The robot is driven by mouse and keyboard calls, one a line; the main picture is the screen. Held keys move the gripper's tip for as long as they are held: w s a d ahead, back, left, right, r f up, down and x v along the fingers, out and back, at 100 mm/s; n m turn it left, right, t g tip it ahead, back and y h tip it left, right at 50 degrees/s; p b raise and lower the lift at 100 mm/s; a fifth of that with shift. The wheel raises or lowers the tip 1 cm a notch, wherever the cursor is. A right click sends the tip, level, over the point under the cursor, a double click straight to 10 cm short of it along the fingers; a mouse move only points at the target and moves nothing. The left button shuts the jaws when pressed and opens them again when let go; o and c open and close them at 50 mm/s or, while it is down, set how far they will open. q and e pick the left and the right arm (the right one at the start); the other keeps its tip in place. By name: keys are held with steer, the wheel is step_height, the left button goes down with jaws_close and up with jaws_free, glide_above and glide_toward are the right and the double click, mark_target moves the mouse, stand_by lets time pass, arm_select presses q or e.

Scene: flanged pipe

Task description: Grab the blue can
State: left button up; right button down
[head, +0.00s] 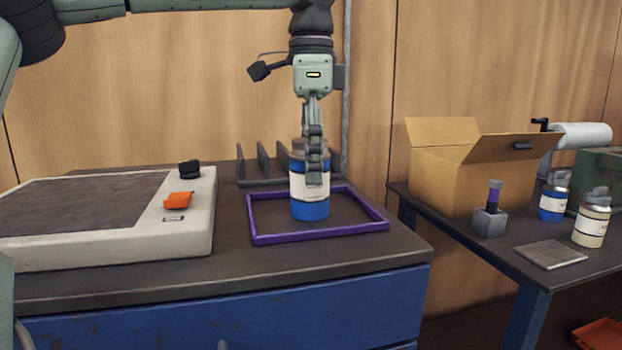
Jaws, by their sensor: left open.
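A blue can (310,210) with a white label and a grey top stands upright inside a purple square frame (318,234) on the dark bench top. My left gripper (315,168) points straight down at the can, and its fingers overlap the can's upper part in the head view. The jaws are open; the near finger hides part of the can's top and label. I cannot tell whether a finger touches the can. A second blue can (553,203) with a white label stands on the right table. My right gripper is not in view.
A pale box-like device (120,249) with an orange switch takes up the bench's left side. A dark slotted rack (262,168) stands behind the frame. The right table holds an open cardboard box (446,180), a cream can (591,225) and a grey plate (551,254).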

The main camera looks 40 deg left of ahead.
arm_select(q)
step_height(320, 180, down, 4)
steer(key=shift+a+r, duration=0.1)
steer(key=shift+r, duration=0.15)
steer(key=shift+c, duration=0.2)
steer(key=c, duration=1.4)
steer(key=shift+c, duration=0.7)
steer(key=shift+r, duration=0.15)
